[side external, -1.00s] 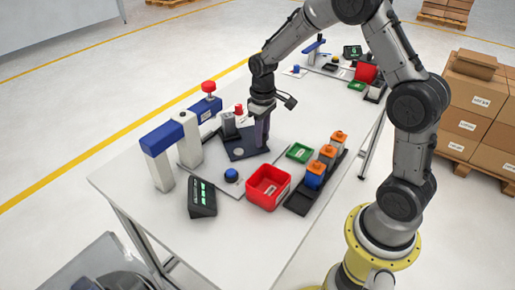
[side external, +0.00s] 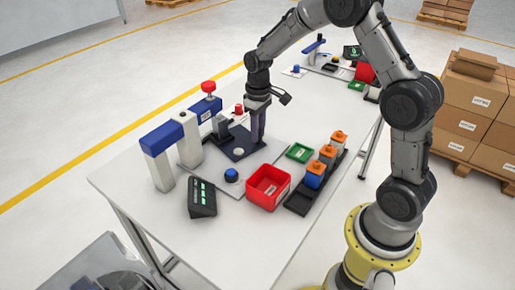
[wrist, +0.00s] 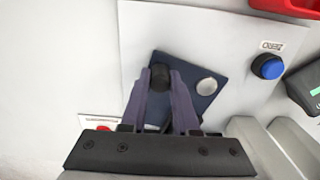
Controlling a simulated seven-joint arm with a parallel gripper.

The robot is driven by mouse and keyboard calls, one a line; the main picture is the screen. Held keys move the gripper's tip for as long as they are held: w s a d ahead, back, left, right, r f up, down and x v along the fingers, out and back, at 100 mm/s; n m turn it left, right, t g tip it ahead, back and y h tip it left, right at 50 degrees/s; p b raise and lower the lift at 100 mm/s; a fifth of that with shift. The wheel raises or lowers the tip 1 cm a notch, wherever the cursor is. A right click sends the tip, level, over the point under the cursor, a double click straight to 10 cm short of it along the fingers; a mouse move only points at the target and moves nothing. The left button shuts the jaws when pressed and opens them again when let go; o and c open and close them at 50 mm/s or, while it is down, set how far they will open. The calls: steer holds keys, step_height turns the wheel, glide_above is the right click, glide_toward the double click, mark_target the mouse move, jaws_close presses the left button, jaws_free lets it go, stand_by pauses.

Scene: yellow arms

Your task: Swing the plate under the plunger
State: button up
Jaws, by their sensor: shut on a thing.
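The dark blue plate (side external: 232,139) lies on a light base sheet on the table, beside the press. It also shows in the wrist view (wrist: 190,70), with a silver disc (wrist: 207,86) on it. My gripper (side external: 257,143) points down over the plate; in the wrist view its fingers (wrist: 160,80) are shut on the plate's black knob (wrist: 160,74). A red-topped plunger (side external: 208,88) stands on the blue head (side external: 206,109) of the press, left of my gripper. The plunger's lower end cannot be made out. The silver disc (side external: 239,153) is in front of my fingers.
A blue button (side external: 231,174), a dark display box (side external: 202,198), a red bin (side external: 268,187) and a green tray (side external: 300,152) stand nearby. A black rack (side external: 298,204) holds orange-capped blocks. The press's white post (side external: 189,143) is close on the left.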

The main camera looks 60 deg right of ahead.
steer(key=shift+w+d, duration=0.1)
steer(key=shift+w, duration=0.05)
steer(key=shift+w+d, duration=0.1)
steer(key=shift+w, duration=0.95)
steer(key=o, duration=0.7)
step_height(320, 180, up, 8)
steer(key=shift+f, duration=0.25)
stand_by(0.6)
